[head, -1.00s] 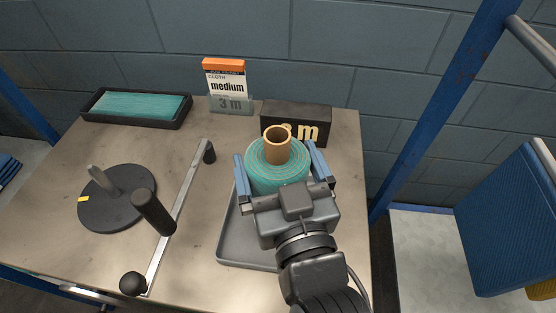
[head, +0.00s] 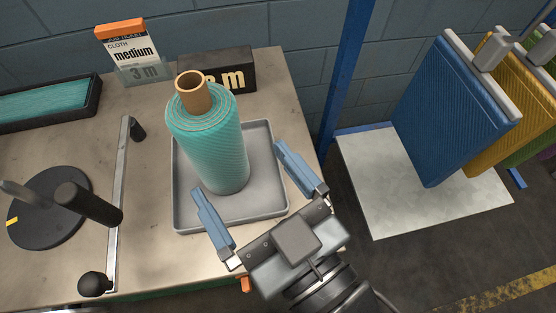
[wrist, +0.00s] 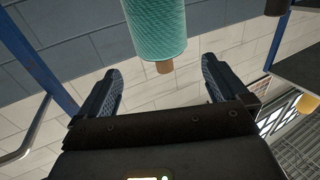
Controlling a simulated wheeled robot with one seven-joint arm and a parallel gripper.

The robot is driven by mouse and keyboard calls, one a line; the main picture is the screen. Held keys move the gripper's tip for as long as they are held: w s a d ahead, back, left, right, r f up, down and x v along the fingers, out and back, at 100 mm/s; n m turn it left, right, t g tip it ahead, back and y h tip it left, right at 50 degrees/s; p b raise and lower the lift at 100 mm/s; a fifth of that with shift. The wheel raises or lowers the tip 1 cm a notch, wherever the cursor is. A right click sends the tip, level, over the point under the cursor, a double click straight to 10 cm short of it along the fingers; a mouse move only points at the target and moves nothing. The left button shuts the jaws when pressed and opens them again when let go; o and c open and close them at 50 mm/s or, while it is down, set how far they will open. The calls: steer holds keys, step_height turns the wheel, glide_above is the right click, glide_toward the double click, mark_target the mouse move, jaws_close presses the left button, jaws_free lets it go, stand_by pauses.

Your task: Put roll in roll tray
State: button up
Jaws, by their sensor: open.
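The teal cloth roll (head: 212,145) with a brown core stands upright, slightly tilted in the picture, in the grey roll tray (head: 265,160) on the table. My gripper (head: 248,185) is open and empty in the head view, apart from the roll, at the tray's near right side. In the wrist view my gripper (wrist: 160,88) has its two blue fingers wide apart. The roll (wrist: 155,28) shows there beyond the fingertips, with its brown core end. The roll's base hides part of the tray floor.
A black block marked "m" (head: 238,72) and a card reading "medium 3 m" (head: 130,55) stand behind the tray. A crank handle (head: 88,204), a round black plate (head: 45,215) and a dark tray with teal cloth (head: 50,108) are at left. Hanging cloths (head: 450,110) are at right.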

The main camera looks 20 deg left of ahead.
steer(key=s+d+f+m+t+h, duration=0.1)
steer(key=d+f+m+t+h, duration=0.2)
steer(key=d, duration=0.7)
steer(key=s+d+f+m+t+h, duration=0.1)
steer(key=d+f+m+h, duration=0.25)
steer(key=d, duration=0.65)
steer(key=s+d+m+h, duration=0.4)
steer(key=s+d+h, duration=0.4)
steer(key=s, duration=0.5)
steer(key=shift+d+f, duration=0.2)
steer(key=shift+d, duration=0.85)
steer(key=shift+s, duration=0.1)
